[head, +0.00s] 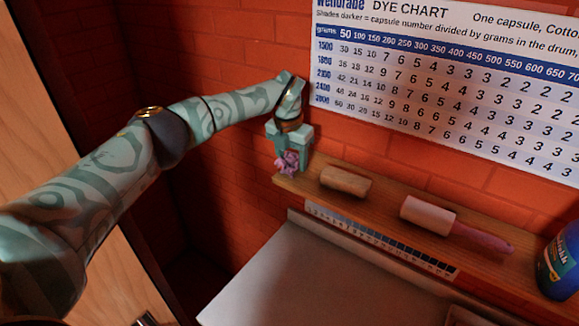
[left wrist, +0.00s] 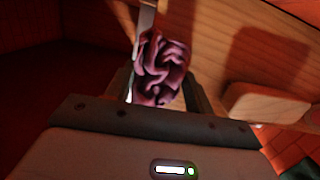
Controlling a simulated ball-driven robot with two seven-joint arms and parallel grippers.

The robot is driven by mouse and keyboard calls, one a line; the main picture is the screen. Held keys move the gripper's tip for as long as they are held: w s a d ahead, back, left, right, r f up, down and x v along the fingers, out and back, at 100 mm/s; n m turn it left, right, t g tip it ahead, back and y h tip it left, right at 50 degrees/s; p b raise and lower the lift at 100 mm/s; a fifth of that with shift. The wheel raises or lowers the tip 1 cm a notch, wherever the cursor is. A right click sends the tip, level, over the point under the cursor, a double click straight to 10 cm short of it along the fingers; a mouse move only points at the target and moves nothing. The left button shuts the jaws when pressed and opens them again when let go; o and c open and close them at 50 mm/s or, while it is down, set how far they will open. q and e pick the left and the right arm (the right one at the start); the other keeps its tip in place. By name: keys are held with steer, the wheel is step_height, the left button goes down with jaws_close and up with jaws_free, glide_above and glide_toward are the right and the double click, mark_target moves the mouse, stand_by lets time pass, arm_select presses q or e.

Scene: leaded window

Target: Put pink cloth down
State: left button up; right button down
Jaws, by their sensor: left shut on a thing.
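My left gripper (head: 290,152) is at the left end of a wooden shelf (head: 385,205) on the brick wall. It is shut on the crumpled pink cloth (head: 288,162), which shows as a small purple-pink bundle below the fingers. In the left wrist view the cloth (left wrist: 162,68) is bunched between the fingers, in front of the wooden surface (left wrist: 225,50). I cannot tell whether the cloth touches the shelf. My right gripper is not in view.
On the shelf are a wooden block (head: 346,182), a pale roller with a pink handle (head: 428,215) and a blue container (head: 560,262) at the right. A dye chart (head: 450,85) hangs above. A grey-white surface (head: 310,285) lies below the shelf.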

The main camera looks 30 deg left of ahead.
mark_target(286, 159)
arm_select(q)
steer(key=shift+a, duration=0.15)
steer(key=shift+s+a, duration=0.1)
steer(key=shift+a, duration=0.15)
steer(key=o, duration=0.8)
steer(key=shift+o, duration=0.4)
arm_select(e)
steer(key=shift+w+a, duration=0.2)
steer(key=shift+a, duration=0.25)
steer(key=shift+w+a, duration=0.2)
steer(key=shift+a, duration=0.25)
arm_select(q)
step_height(286, 159, up, 12)
steer(key=s, duration=0.1)
steer(key=shift+s+b, duration=0.15)
steer(key=shift+b, duration=0.3)
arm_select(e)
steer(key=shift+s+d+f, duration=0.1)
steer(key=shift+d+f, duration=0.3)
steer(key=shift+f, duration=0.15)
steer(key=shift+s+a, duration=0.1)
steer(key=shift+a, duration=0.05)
